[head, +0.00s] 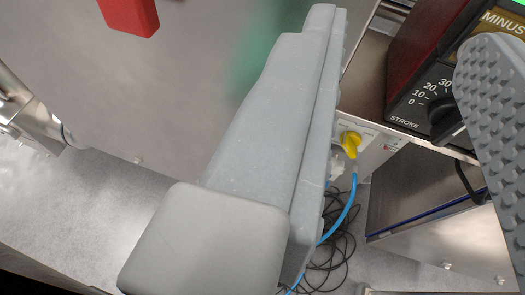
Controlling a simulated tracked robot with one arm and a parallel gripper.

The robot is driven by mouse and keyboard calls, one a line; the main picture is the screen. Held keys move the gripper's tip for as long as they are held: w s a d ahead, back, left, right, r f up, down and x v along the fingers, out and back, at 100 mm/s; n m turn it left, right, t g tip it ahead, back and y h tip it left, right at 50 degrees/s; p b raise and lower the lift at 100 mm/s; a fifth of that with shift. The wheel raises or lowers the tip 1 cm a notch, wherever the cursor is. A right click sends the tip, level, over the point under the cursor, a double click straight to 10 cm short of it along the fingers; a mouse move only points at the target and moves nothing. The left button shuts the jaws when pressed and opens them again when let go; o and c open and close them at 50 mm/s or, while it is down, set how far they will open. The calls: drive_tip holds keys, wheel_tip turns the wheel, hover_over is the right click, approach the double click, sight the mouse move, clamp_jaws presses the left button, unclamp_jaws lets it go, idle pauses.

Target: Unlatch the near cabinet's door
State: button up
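My gripper (405,40) shows as two grey fingers set wide apart, with nothing seen held between them. The smooth left finger crosses the middle of the picture, and the right one, with a studded pad, is at the right edge. A large metal panel (150,95) lies behind the left finger; I cannot tell whether it is the cabinet's door. A red block (129,15) is cut off at the top left; I cannot tell whether it is a latch. A yellow knob (351,140) on a light panel shows between the fingers, apart from both.
A dark control box (415,75) marked STROKE, with a black dial (446,118), stands at the upper right. A metal fitting (32,118) is at the left edge.

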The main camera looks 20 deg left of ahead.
drive_tip(key=s+a+f+m+t+b, duration=0.1)
drive_tip(key=s+f, duration=0.1)
drive_tip(key=f, duration=0.7)
drive_tip(key=s+a+f+m+t+b, duration=0.1)
drive_tip(key=s+f+b, duration=0.1)
drive_tip(key=f, duration=0.7)
drive_tip(key=shift+w+a+b, duration=0.4)
drive_tip(key=shift+w+b, duration=0.15)
drive_tip(key=shift+w, duration=1.7)
drive_tip(key=shift+w+a+b, duration=0.35)
drive_tip(key=shift+w+b, duration=0.25)
drive_tip(key=shift+w, duration=1.7)
drive_tip(key=shift+w+a+b, duration=0.4)
drive_tip(key=shift+w+b, duration=0.15)
drive_tip(key=shift+w, duration=1.7)
clamp_jaws()
